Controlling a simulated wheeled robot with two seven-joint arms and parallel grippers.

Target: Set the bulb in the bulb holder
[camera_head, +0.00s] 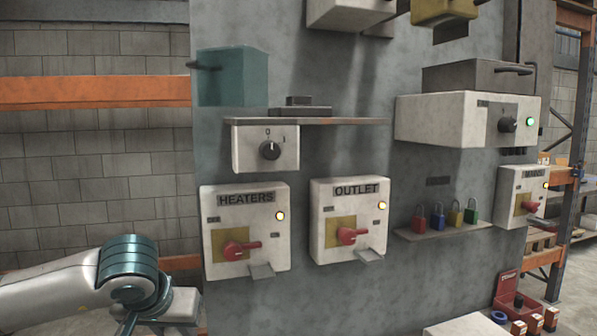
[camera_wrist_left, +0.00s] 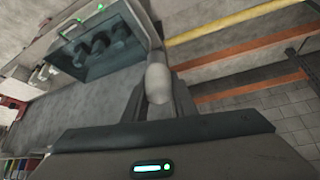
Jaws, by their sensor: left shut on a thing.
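In the left wrist view, my left gripper (camera_wrist_left: 160,98) is shut on a pale, rounded bulb (camera_wrist_left: 157,76), whose smooth end sticks out beyond the dark fingers. The part between the fingers is hidden. A dark teal open-fronted box (camera_wrist_left: 128,57) with several dark round shapes inside lies up and to the left of the bulb, with green lights along its edge. I cannot tell for sure whether it is the bulb holder. The bulb looks apart from those round shapes. In the head view only my left arm shows, at the lower left; its fingers and the bulb are not visible.
A grey panel carries the HEATERS box (camera_head: 246,228), the OUTLET box (camera_head: 350,215) and a shelf (camera_head: 310,121) above them. A teal box (camera_head: 232,77) is at the upper left. Padlocks (camera_head: 437,218) stand on a ledge to the right. An orange beam (camera_head: 95,92) crosses the brick wall.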

